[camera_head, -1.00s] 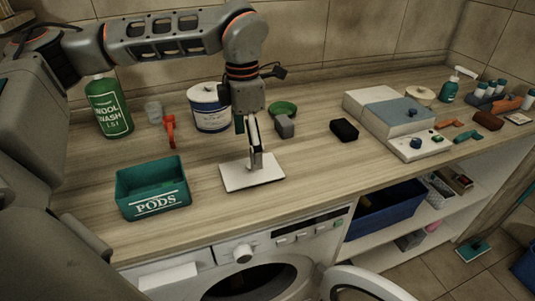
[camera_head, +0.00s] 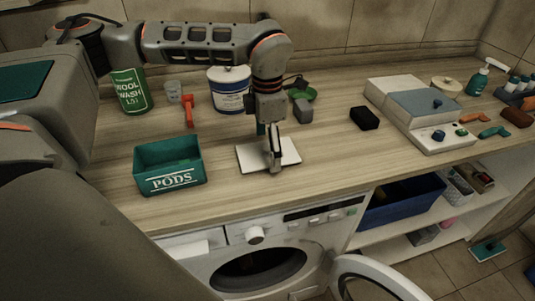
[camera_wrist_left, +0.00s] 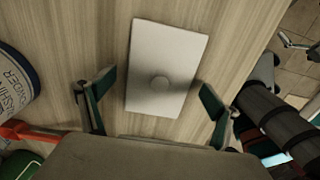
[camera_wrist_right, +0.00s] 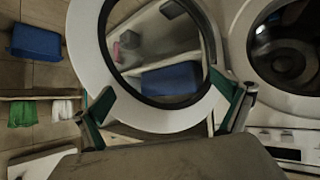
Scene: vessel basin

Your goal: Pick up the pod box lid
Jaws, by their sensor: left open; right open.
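The pod box lid is a flat white rectangular plate (camera_head: 252,158) lying on the wooden counter, right of the green pod box. In the left wrist view the lid (camera_wrist_left: 165,50) shows a small round knob in its middle. The green box marked PODS (camera_head: 170,170) stands open on the counter. My left gripper (camera_head: 275,168) is over the lid, pointing down. In the left wrist view its open fingers (camera_wrist_left: 150,105) are on either side of the lid, with nothing between them gripped. My right gripper (camera_wrist_right: 165,105) is open and empty, in front of the washing machine door.
A black block (camera_head: 364,118) lies to the right. The washer door (camera_head: 375,278) hangs open below.

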